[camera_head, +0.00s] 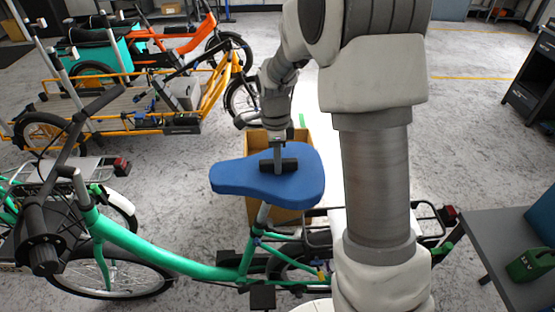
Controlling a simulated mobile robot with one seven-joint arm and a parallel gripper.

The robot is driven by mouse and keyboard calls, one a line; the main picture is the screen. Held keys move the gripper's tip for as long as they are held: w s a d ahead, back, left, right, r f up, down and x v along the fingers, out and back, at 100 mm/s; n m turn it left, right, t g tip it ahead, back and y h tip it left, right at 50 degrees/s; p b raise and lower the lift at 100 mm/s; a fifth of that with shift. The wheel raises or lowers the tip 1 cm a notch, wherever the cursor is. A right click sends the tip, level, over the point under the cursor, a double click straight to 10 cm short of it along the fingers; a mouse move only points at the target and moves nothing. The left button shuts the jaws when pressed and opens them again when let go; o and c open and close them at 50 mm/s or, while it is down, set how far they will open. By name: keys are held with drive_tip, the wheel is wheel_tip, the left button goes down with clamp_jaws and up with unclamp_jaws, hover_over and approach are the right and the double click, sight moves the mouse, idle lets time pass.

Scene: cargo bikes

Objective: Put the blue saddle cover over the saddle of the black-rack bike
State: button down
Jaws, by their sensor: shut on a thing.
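The blue saddle cover (240,178) is at the centre, right above the seat post of the green bike (165,257). My gripper (278,163) is shut on the cover from above, at a dark block on its top. The cover lies about level, its narrow end to the left. The bike's saddle is hidden under it, so I cannot tell whether the cover touches it or hovers just above. The bike's black rack (318,238) shows behind the seat post, partly hidden by my arm.
A cardboard box (262,140) stands behind the cover. A yellow cargo bike (214,92) and an orange one (185,42) stand at the back left. Another rack (60,170) is at left. A grey table (497,236) with a green can (530,265) is at right.

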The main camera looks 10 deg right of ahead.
drive_tip(key=shift+f, duration=0.3)
drive_tip(key=c, duration=0.6)
unclamp_jaws()
wheel_tip(320, 180, up, 17)
drive_tip(key=p, duration=0.1)
drive_tip(key=s+r+n+t, duration=0.3)
drive_tip(key=s+r+n, duration=0.3)
drive_tip(key=s+n, duration=0.55)
drive_tip(key=s+f+n+t, duration=0.2)
drive_tip(key=s+n, duration=0.6)
drive_tip(key=s, duration=0.4)
drive_tip(key=shift+f+n+t, duration=0.3)
drive_tip(key=shift+n, duration=0.05)
